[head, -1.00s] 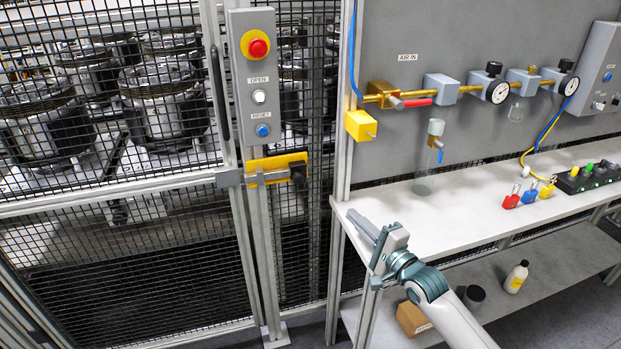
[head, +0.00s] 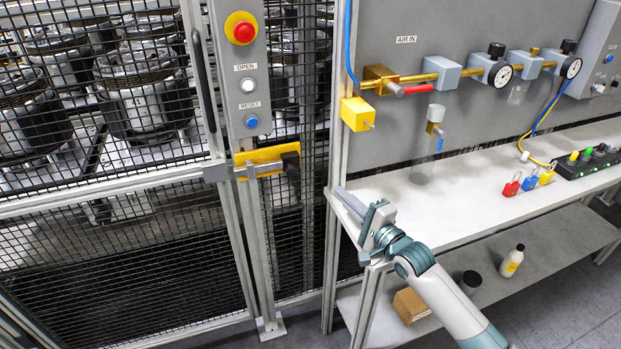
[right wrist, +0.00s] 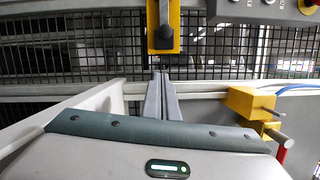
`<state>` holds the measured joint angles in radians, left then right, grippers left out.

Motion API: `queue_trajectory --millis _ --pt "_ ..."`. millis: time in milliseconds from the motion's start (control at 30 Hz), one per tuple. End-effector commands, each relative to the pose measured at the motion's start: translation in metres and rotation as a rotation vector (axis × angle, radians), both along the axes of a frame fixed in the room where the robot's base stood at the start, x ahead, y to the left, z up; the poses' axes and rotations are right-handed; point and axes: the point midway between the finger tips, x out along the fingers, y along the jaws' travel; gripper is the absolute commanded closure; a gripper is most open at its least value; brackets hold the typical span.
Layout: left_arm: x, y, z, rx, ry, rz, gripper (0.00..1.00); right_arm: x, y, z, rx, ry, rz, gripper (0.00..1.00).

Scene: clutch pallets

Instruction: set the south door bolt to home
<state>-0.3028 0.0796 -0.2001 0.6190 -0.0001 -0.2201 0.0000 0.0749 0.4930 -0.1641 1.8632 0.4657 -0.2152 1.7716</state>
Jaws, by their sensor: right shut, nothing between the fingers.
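The door bolt is a yellow plate (head: 262,157) with a grey bar and a black handle (head: 291,162) at its right end. It sits on the door post below the button panel, and the bar reaches left to a grey block (head: 216,172) on the door frame. My right gripper (head: 341,194) is shut and empty, right of and below the bolt, over the bench's left end. In the right wrist view the shut fingers (right wrist: 161,76) point toward the yellow plate (right wrist: 178,32) and black handle (right wrist: 161,40), apart from them. My left gripper is not in view.
The button panel (head: 240,75) has a red stop button. A yellow box (head: 357,114) and red-handled valve (head: 406,89) stick out from the grey wall right of the bolt. Padlocks (head: 528,183) stand on the white bench (head: 455,190). Mesh fencing (head: 160,250) fills the left.

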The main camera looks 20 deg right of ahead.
Motion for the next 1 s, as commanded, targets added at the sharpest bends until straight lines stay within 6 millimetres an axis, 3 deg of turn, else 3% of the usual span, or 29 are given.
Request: queue_trajectory --millis 367,867,1000 --pt "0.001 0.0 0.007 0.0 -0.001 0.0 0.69 0.021 0.006 0.003 0.0 -0.001 0.0 1.0" --pt "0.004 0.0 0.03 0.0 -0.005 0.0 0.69 0.099 0.028 0.007 -0.001 0.0 0.0 1.0" --pt "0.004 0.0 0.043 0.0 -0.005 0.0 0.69 0.096 0.05 0.011 0.004 0.001 0.002 1.0"
